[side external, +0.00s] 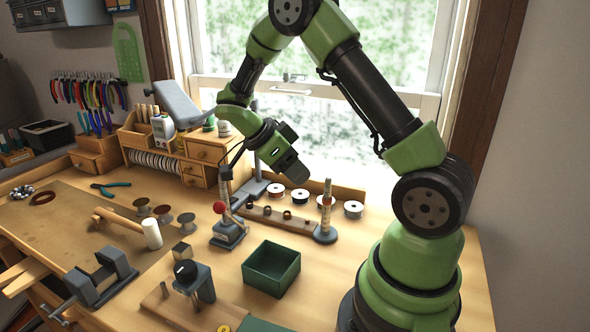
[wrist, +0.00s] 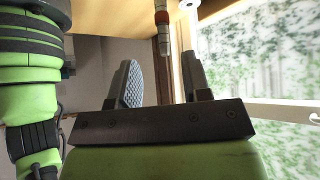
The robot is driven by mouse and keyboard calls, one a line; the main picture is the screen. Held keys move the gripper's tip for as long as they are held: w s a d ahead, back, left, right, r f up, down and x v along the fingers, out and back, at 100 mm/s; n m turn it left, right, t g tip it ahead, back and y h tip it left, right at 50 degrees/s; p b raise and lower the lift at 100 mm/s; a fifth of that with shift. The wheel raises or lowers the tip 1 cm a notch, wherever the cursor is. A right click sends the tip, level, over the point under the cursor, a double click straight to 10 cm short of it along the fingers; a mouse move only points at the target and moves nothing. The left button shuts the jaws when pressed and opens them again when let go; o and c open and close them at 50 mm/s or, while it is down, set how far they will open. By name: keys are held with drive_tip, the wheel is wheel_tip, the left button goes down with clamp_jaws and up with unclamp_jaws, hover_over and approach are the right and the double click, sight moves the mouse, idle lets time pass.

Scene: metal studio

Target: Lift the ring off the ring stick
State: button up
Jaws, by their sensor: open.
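The ring stick (side external: 326,218) stands upright on a round grey base, right of the middle of the bench. A reddish band, seemingly the ring (side external: 327,200), sits around its shaft.
A wooden strip (side external: 270,221) with several small dark pieces lies left of the stick. Spools (side external: 301,196) stand behind it. A green open box (side external: 271,268) is in front, and a small stand with a red ball (side external: 220,207) is left. Wooden drawers (side external: 209,150) stand behind.

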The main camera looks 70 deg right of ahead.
sight(324, 195)
drive_tip(key=shift+m, duration=0.3)
drive_tip(key=shift+x, duration=4.7)
drive_tip(key=shift+d, duration=0.1)
drive_tip(key=c, duration=0.6)
drive_tip(key=shift+c, duration=0.4)
drive_tip(key=shift+r, duration=0.1)
drive_tip(key=shift+r, duration=1.25)
drive_tip(key=shift+r, duration=0.15)
